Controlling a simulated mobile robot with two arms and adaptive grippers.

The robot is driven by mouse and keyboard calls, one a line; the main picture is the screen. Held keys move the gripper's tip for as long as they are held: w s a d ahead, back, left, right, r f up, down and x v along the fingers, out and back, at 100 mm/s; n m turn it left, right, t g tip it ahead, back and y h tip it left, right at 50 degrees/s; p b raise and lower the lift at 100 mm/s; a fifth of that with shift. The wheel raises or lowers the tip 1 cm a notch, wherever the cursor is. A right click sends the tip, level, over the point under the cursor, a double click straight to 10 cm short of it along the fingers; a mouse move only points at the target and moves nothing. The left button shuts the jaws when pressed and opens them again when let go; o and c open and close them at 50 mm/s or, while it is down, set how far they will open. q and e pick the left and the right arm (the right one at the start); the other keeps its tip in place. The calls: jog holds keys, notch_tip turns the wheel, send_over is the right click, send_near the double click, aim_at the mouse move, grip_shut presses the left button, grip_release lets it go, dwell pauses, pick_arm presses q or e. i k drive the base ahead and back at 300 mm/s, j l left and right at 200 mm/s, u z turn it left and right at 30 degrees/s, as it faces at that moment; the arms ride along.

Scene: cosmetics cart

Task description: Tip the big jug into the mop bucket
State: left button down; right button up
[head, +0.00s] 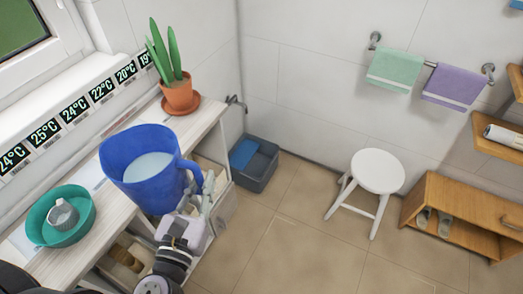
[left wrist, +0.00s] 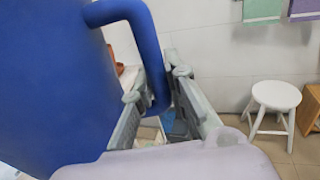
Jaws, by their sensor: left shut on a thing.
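The big jug (head: 140,187) is blue, with pale liquid inside, and stands about upright at the cart's right edge. I cannot tell whether it rests on the top or hangs just above it. My left gripper (head: 207,186) is shut on the jug's handle; in the left wrist view its fingers (left wrist: 157,88) lie on both sides of the blue handle (left wrist: 150,50). The mop bucket (head: 262,176), a dark grey bin with a blue part inside, stands on the floor in the corner, beyond the gripper and apart from the jug. My right gripper is out of view.
The white cart top (head: 105,215) holds a teal bowl (head: 38,228) with a grey item inside, left of the jug, and a potted plant (head: 180,95) behind it. A white stool (head: 377,172) and a wooden shelf (head: 465,215) stand right. The middle floor is clear.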

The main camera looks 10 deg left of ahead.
aim_at(253, 160)
jog(key=i+l+z, duration=0.15)
jog(key=i+l, duration=0.15)
jog(key=i, duration=0.15)
jog(key=i+l+z, duration=0.15)
jog(key=i, duration=0.3)
jog(key=l, duration=0.1)
